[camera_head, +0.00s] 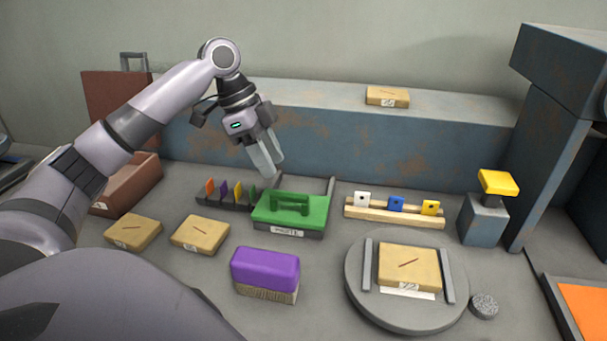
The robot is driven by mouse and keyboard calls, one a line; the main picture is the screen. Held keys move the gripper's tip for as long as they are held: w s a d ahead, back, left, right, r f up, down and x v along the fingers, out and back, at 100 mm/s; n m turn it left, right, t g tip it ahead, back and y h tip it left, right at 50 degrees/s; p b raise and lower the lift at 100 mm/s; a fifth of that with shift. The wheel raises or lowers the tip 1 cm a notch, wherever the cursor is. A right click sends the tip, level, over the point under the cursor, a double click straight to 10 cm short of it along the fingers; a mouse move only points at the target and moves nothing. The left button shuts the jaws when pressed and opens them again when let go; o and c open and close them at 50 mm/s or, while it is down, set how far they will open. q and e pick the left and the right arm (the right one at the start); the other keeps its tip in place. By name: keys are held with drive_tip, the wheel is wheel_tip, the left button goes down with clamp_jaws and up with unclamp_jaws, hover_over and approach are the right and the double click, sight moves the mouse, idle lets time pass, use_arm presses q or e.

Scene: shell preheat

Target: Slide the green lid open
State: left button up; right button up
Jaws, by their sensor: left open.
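The green lid (308,210) has a raised green handle and lies on a grey box with a paper label, in the middle of the table. Two grey rails stick out behind the box. My left gripper (268,172) hangs just behind and left of the lid, its two pale fingers pointing down. It is open, with nothing seen between the fingers. Whether the fingertips touch the near rail, I cannot tell. My right gripper is not in view.
A rack of coloured tabs (227,195) stands left of the lid. A purple brush (265,270) lies in front. A round plate (360,300) bears a tan block at front right. A wooden rack (395,215) and a yellow-topped post (484,215) stand to the right.

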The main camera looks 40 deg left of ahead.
sight(288, 195)
use_arm(q)
drive_tip(key=shift+b+x, duration=0.45)
drive_tip(key=shift+x, duration=3)
drive_tip(key=shift+s+d, duration=0.1)
clamp_jaws()
